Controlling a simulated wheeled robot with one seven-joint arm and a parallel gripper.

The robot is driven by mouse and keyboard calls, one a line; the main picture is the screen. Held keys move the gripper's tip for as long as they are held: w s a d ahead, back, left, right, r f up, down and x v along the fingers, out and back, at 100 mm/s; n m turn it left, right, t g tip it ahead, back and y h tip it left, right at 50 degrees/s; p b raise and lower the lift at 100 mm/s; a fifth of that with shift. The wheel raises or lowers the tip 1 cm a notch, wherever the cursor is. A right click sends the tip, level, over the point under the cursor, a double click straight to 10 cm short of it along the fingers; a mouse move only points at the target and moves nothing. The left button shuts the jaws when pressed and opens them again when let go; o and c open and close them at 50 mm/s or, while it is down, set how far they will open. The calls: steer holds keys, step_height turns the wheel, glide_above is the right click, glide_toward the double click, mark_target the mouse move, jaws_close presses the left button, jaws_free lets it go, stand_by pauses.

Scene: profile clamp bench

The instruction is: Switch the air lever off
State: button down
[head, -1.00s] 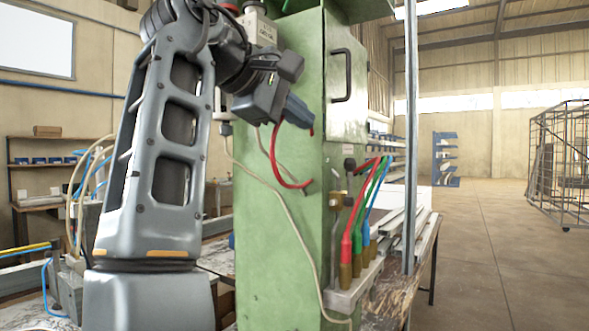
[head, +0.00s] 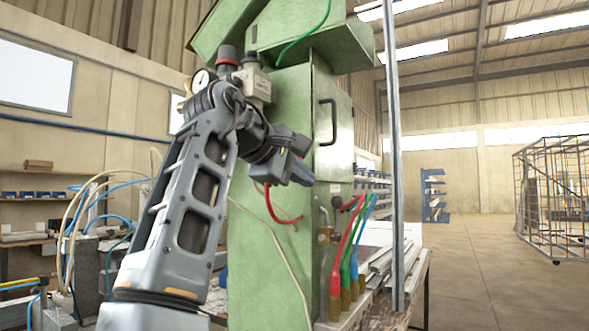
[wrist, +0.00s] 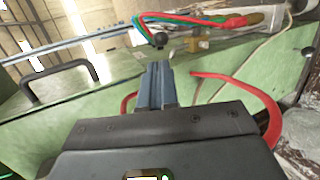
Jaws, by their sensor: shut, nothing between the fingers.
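The air lever shows as a black ball knob (head: 336,202) on a short stem, above a brass valve body (head: 325,236) on the right side of the green machine. In the wrist view the knob (wrist: 161,40) is just beyond my fingertips, with the brass body (wrist: 198,44) to its right. My gripper (head: 310,182) is shut and empty, up and left of the knob in the head view. Its closed fingers (wrist: 158,66) point at the knob, and a small gap seems to remain; contact cannot be confirmed. The stem is mostly hidden in the wrist view.
Red, green and blue hoses (head: 354,240) run down close right of the lever. A red hose (head: 275,208) loops beside my gripper. The green cabinet (head: 265,240) stands behind, with a black door handle (head: 327,122). A grey post (head: 396,160) rises at right.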

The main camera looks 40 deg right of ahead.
mark_target(335, 199)
steer(key=p+x, duration=0.1)
steer(key=x, duration=0.8)
steer(key=shift+d+f, duration=0.1)
steer(key=shift+d, duration=0.05)
steer(key=shift+p, duration=0.45)
steer(key=shift+w+d+r+p, duration=0.3)
steer(key=shift+d+p, duration=0.3)
steer(key=shift+p, duration=0.15)
steer(key=shift+r, duration=0.1)
